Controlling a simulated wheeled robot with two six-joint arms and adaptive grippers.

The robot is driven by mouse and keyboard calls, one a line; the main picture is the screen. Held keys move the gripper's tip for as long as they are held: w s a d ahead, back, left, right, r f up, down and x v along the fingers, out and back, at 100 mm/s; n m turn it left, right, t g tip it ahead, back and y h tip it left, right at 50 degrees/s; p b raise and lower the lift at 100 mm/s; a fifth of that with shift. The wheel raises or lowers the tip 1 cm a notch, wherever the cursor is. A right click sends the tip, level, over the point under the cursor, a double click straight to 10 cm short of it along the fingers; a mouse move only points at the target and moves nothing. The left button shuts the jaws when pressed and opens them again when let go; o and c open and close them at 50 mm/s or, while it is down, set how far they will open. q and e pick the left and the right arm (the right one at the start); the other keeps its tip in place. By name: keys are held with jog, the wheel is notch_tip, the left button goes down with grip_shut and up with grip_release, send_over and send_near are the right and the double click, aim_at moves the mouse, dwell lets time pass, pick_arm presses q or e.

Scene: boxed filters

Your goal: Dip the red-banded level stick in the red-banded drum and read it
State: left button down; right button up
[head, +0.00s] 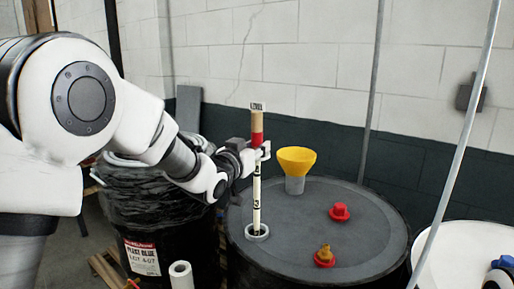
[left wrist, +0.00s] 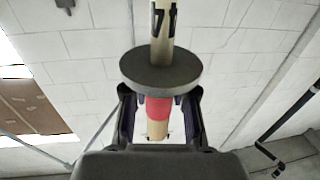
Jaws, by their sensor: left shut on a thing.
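The level stick (head: 257,191) is pale with dark numbers, a red band and a wooden top end with a small label. My left gripper (head: 262,153) is shut on it near the red band and holds it upright. Its lower end meets the pale ring opening (head: 257,232) in the lid of the dark drum (head: 300,240); how deep it reaches, I cannot tell. In the left wrist view the red band (left wrist: 158,112) shows between the fingers (left wrist: 160,115), beside a grey disc (left wrist: 160,70) around the stick. No red band shows on the drum's side. My right gripper is not seen.
A black-bagged bin (head: 150,205) is left, a white drum (head: 465,265) right. A thin pale pole (head: 462,145) crosses the right side.

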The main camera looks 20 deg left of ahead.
pick_arm(q)
jog(key=b, duration=0.6)
send_over(255, 206)
jog(key=w, duration=0.1)
jog(key=shift+d+f, duration=0.15)
jog(key=shift+f, duration=3.85)
jog(key=shift+f+b, duration=2.75)
jog(key=shift+f, duration=0.65)
jog(key=shift+s+f+b, duration=0.1)
jog(key=shift+f+b, duration=0.35)
jog(key=shift+f, duration=0.25)
jog(key=shift+f+b, duration=0.25)
jog(key=shift+b, duration=0.05)
jog(key=shift+s, duration=0.1)
jog(key=shift+r, duration=0.1)
